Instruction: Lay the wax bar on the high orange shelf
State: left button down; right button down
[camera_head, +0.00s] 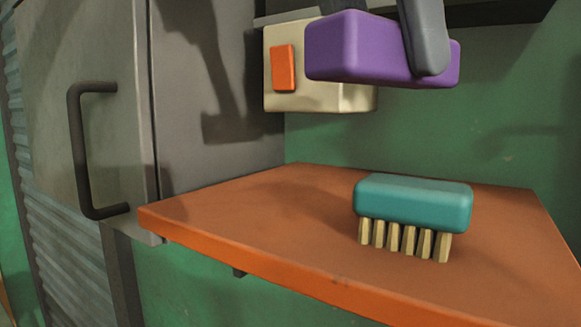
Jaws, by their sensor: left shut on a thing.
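The purple wax bar (350,50) is held level in the air, higher in the picture than the orange shelf (250,218). My left gripper (408,50) is shut on it from above. One grey finger lies across the bar's near side toward its right end. The other finger is mostly hidden behind the bar. A clear gap shows between the bar and the shelf top. My right gripper is out of view.
A teal brush (413,202) stands bristles down on the shelf's right part. The shelf's left part is bare. A cream block with an orange patch (284,68) shows behind the bar. A grey cabinet (115,50) with a dark handle (75,150) stands left.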

pick_arm(q)
jog(key=w+a+f+p, duration=0.1)
jog(key=w+a, duration=0.1)
jog(key=w+a+f+p, duration=0.1)
jog(key=w+a+f, duration=0.1)
jog(key=w+a+f+p, duration=0.1)
jog(key=w+a+f, duration=0.1)
jog(key=a, duration=0.1)
jog(key=shift+w+f+p, duration=0.2)
jog(key=shift+w+p, duration=0.1)
jog(key=shift+p, duration=0.1)
jog(key=shift+f, duration=0.2)
jog(key=shift+f+p, duration=0.4)
notch_tip(320, 180, down, 2)
jog(key=shift+f+p, duration=0.25)
jog(key=shift+p, duration=0.45)
jog(key=shift+f, duration=0.25)
